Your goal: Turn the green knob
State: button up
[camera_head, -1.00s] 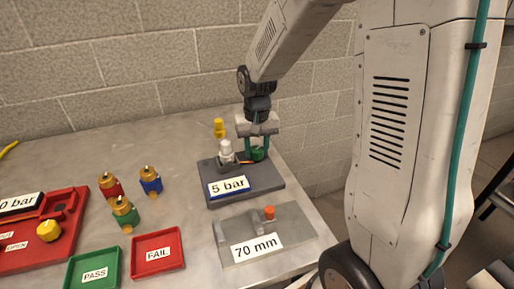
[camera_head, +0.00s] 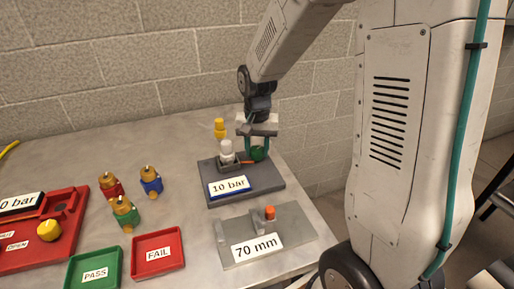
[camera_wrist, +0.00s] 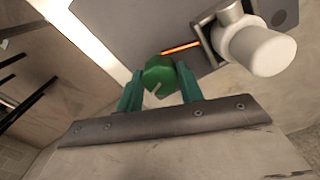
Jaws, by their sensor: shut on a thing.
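The green knob (camera_head: 258,153) stands at the right rear of a dark grey test block. An orange pointer (camera_head: 247,162) lies just left of the knob.
A white fitting (camera_head: 226,150) stands left of the knob, close to my fingers. A grey "70 mm" block (camera_head: 300,222) lies in front. Several valves, PASS tray (camera_head: 70,270) and FAIL tray (camera_head: 178,276) are left.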

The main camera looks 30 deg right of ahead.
aim_at(257, 149)
jog(key=o, duration=1)
jog(key=shift+r, duration=0.15)
notch_tip(257, 149, up, 8)
jog(key=shift+f, duration=0.2)
jog(key=s+a+r+n, duration=0.1)
jog(key=s+r+n, duration=0.1)
jog(key=s, duration=0.6)
jog(key=s+a+r+n+t, duration=0.1)
jog(key=s+a+r+n, duration=0.1)
jog(key=s, duration=0.6)
jog(key=s+a+r+n, duration=0.2)
jog(key=s+r+n, duration=0.1)
jog(key=s, duration=0.5)
jog(key=shift+s+a, duration=0.15)
jog(key=shift+s, duration=0.1)
